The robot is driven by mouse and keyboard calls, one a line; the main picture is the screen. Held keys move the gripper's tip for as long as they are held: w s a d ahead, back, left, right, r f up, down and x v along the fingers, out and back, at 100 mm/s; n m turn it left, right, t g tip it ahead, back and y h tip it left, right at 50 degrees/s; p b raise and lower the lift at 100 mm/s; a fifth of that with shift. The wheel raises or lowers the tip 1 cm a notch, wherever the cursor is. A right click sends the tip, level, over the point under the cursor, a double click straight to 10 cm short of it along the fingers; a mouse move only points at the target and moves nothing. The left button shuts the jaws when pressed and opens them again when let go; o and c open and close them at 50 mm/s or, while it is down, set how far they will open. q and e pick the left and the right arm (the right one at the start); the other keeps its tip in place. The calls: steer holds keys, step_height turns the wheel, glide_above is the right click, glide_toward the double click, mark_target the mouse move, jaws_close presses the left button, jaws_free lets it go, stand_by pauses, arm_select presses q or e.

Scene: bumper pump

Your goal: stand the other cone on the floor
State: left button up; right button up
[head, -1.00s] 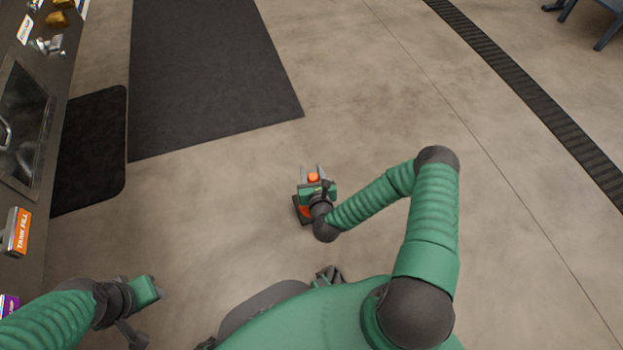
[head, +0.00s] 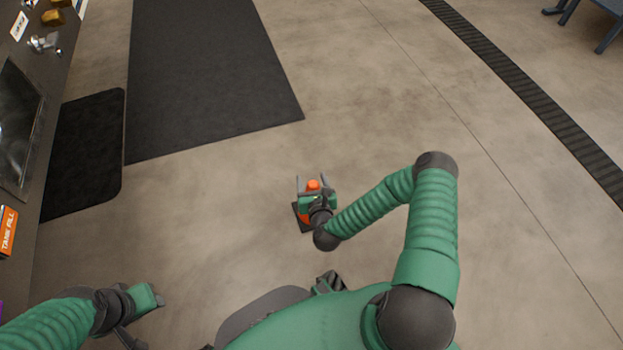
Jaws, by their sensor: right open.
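One orange cone (head: 313,185) with a dark square base (head: 297,213) stands on the concrete floor in front of my body. My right gripper (head: 312,182) is over it from above, with its two fingers apart on either side of the orange tip. The gripper and wrist hide much of the cone. My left gripper (head: 159,295) is at the lower left, away from the cone; its jaws are too small and turned to read. I see no second cone in this view.
A workbench (head: 40,110) with a dark sink-like panel and a "TANK FILL" sign (head: 8,230) runs along the left. Dark mats (head: 205,75) lie on the floor ahead. A drain grate (head: 530,95) crosses at right, near a blue bench (head: 600,20). Floor around the cone is clear.

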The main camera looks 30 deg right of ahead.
steer(key=p+v, duration=0.6)
steer(key=v, duration=0.5)
steer(key=w+a+n+g+y, duration=0.15)
steer(key=a+n+y, duration=0.3)
steer(key=n, duration=0.75)
steer(key=s+a+r+n+g, duration=0.1)
steer(key=s+r+n+g, duration=0.3)
steer(key=r+n, duration=0.6)
steer(key=s+a+r+n+g, duration=0.2)
steer(key=s+r+n+g, duration=0.2)
steer(key=r+n, duration=0.6)
steer(key=s+n+y, duration=0.1)
steer(key=s+n, duration=0.1)
steer(key=n, duration=0.6)
steer(key=shift+r+n+g, duration=0.3)
steer(key=shift+r+g, duration=0.05)
steer(key=shift+r, duration=0.05)
steer(key=shift+a+r, duration=0.1)
steer(key=shift+r, duration=0.05)
